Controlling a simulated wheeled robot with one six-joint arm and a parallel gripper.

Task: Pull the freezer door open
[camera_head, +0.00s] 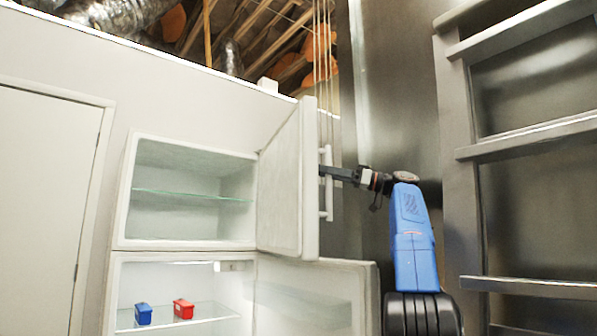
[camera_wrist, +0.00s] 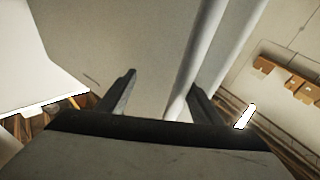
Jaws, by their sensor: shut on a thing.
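The freezer door (camera_head: 282,185) is the white upper door of the refrigerator. It stands wide open, swung out to the right of the upper compartment (camera_head: 190,195). Its white vertical handle (camera_head: 328,201) is on the door's outer face. My gripper (camera_head: 323,172) reaches in from the right and is shut on the handle at about mid-height. In the wrist view, the two dark fingers of my gripper (camera_wrist: 163,85) point at the door face, with the white handle (camera_wrist: 208,50) running between them. The exact contact is partly hidden.
The lower door (camera_head: 310,295) is also open, below the freezer door. A blue box (camera_head: 143,314) and a red box (camera_head: 183,309) sit on the lower glass shelf. A metal rack (camera_head: 465,150) stands close on the right. A white room door (camera_head: 45,200) is at left.

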